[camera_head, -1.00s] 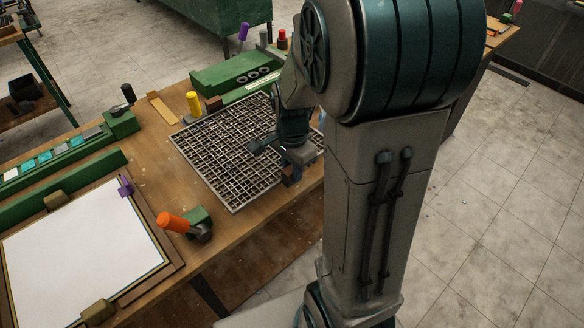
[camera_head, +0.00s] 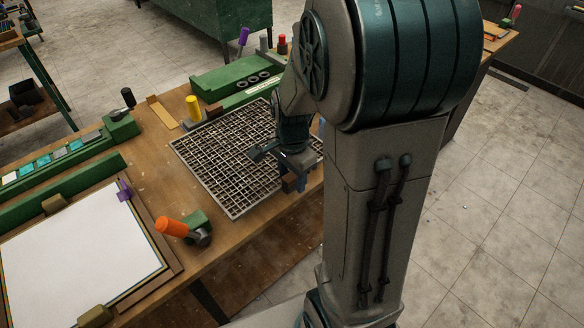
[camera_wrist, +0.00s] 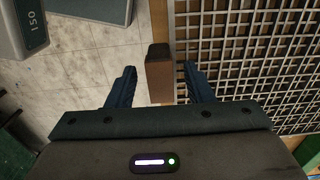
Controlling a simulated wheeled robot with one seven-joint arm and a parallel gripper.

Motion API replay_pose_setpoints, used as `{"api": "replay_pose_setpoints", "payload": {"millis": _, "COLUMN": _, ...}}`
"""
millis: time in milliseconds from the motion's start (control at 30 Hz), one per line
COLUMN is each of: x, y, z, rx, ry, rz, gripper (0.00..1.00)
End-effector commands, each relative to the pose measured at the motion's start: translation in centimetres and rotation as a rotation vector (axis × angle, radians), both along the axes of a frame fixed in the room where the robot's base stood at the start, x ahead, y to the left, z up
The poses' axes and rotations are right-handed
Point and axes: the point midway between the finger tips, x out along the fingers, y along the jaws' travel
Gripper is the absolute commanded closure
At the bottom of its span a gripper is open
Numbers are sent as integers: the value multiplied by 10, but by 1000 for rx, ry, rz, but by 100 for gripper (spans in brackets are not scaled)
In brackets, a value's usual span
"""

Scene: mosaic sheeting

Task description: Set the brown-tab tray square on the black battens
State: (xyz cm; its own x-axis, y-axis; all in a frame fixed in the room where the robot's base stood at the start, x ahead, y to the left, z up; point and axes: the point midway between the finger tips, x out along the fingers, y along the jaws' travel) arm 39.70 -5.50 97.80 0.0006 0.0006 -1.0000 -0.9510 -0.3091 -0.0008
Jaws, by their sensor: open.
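The tray (camera_head: 215,165) is a pale metal lattice grid lying on the wooden bench in the head view. Its grid fills the right side of the wrist view (camera_wrist: 245,65). One brown tab (camera_head: 212,108) shows at its far side. Another brown tab (camera_wrist: 158,72) is at its near edge. My gripper (camera_head: 292,186) is open at this near tab. In the wrist view its two blue fingers (camera_wrist: 158,66) stand on either side of the tab, with gaps at both sides. My arm hides the tray's right part. I cannot make out the black battens.
A framed white sheet (camera_head: 75,255) lies at left. Floor is open to the right.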

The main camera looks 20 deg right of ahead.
Motion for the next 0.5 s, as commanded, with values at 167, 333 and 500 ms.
{"api": "replay_pose_setpoints", "payload": {"millis": 167, "x": 1, "y": 0, "z": 20, "rx": -1, "ry": -8, "rz": 0, "gripper": 53}}
{"api": "replay_pose_setpoints", "payload": {"millis": 333, "x": 1, "y": 0, "z": 59, "rx": -1, "ry": -10, "rz": 2, "gripper": 53}}
{"api": "replay_pose_setpoints", "payload": {"millis": 500, "x": 1, "y": 0, "z": 97, "rx": -1, "ry": -9, "rz": 0, "gripper": 53}}
